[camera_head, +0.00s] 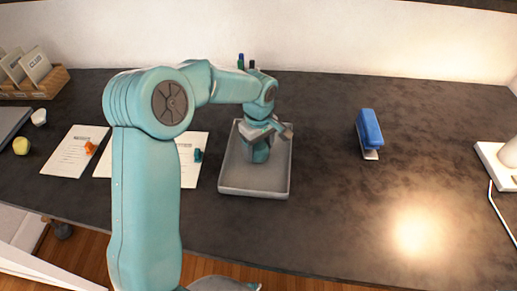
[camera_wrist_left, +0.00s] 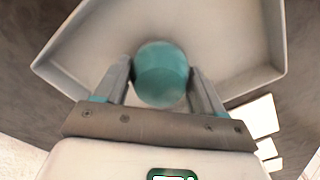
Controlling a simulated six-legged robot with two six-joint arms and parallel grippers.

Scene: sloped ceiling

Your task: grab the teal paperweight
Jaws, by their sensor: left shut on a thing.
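The teal paperweight (camera_wrist_left: 160,74) is round and sits between the two fingers of my left gripper (camera_wrist_left: 160,88) in the left wrist view. In the head view the paperweight (camera_head: 257,153) shows below the fingers of my left gripper (camera_head: 266,134), over the grey tray (camera_head: 254,190). The gripper is shut on it, with a finger on each side. I cannot tell whether the paperweight touches the tray floor. My right gripper is not in view.
A small teal piece (camera_head: 198,155) and an orange piece (camera_head: 90,147) lie on paper sheets to the left. A blue stapler (camera_head: 369,132) stands right of the tray. A wooden card box (camera_head: 35,83) is at the back left. The dark desk right of the tray is mostly clear.

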